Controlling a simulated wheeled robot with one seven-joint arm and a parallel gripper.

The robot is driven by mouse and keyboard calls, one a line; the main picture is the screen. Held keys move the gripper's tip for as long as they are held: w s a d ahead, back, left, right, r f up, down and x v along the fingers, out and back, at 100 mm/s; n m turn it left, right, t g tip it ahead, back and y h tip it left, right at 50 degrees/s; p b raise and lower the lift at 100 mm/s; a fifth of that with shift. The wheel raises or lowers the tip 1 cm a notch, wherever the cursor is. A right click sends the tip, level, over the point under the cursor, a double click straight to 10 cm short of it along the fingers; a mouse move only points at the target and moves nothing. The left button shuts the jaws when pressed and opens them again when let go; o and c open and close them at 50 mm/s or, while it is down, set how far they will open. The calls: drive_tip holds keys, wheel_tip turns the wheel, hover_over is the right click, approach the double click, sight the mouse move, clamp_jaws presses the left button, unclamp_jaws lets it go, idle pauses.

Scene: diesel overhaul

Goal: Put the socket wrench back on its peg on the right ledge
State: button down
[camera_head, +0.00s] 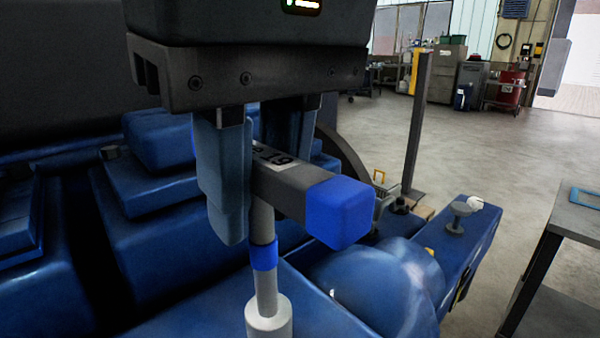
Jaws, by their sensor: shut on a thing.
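The socket wrench (290,190) has a dark grey crossbar with a blue end cap and a light grey shaft with a blue band. A wider pale socket is at its bottom. My gripper (255,180) points down and is shut on the crossbar, with a finger on each side. The shaft hangs about upright over the blue engine; whether the socket touches anything I cannot tell. The right ledge (478,235) is blue and lies to the right of the wrench. A short grey peg-like post (457,218) stands on it, apart from the wrench.
A rounded blue engine cover (375,285) lies between the wrench and the ledge. A dark upright post (418,125) rises behind. A grey table (575,230) stands at the right edge. Open floor (530,140) lies beyond the ledge.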

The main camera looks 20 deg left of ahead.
drive_tip(key=shift+f+b, duration=0.45)
drive_tip(key=shift+f, duration=0.6)
drive_tip(key=shift+c, duration=1.4)
unclamp_jaws()
wheel_tip(320, 180, up, 7)
drive_tip(key=p, duration=0.6)
drive_tip(key=shift+r+p, duration=0.15)
drive_tip(key=shift+p, duration=0.25)
drive_tip(key=shift+r, duration=0.85)
drive_tip(key=shift+s, duration=0.1)
